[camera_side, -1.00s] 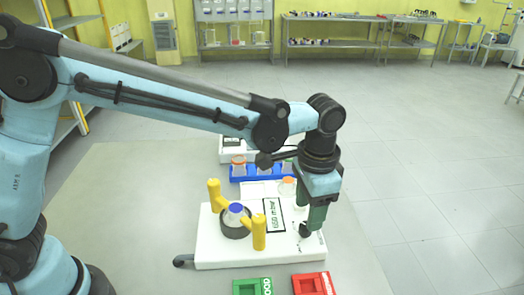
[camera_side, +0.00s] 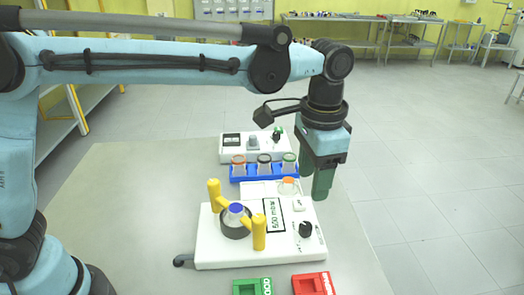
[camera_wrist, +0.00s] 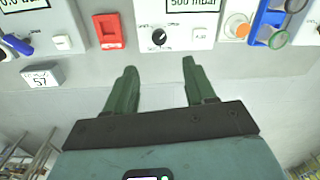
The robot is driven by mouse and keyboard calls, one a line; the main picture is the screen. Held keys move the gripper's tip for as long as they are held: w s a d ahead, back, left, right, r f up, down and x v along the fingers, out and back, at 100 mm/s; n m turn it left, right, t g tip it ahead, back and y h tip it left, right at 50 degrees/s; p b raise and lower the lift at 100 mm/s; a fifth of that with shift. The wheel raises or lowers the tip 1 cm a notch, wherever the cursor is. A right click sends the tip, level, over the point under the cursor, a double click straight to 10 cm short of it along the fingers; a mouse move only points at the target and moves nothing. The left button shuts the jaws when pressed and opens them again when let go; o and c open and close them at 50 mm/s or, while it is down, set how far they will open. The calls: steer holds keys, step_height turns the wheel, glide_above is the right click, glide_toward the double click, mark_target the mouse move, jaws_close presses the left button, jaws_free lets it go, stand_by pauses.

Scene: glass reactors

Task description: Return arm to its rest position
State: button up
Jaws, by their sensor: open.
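My gripper (camera_side: 314,184) is raised over the right edge of the white device, pointing down, empty. In the wrist view its two green fingers (camera_wrist: 156,88) are spread apart with only bare grey table between them. The white device (camera_side: 212,255) has a display reading about 500 mbar (camera_side: 275,217) and a black knob (camera_side: 306,229). The knob also shows in the wrist view (camera_wrist: 159,37), just beyond the fingers and apart from them. A blue-capped glass vessel (camera_side: 236,211) stands in the dark ring between two yellow posts (camera_side: 259,232).
A blue rack (camera_side: 264,174) with several capped vessels stands behind the device, near another white instrument (camera_side: 232,153). A green tray (camera_side: 252,287) and a red tray (camera_side: 314,284) lie in front. A label block reading 57 (camera_wrist: 42,77) shows in the wrist view. The space above the table is free.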

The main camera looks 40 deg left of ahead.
steer(key=s+a+f+n+t, duration=0.1)
steer(key=s+a+n+t, duration=0.2)
steer(key=a, duration=0.8)
steer(key=s+a+f+n+t, duration=0.2)
steer(key=s+a+n+t, duration=0.2)
steer(key=s+a, duration=0.3)
steer(key=a, duration=0.4)
steer(key=shift+s+a, duration=0.2)
steer(key=shift+s, duration=0.2)
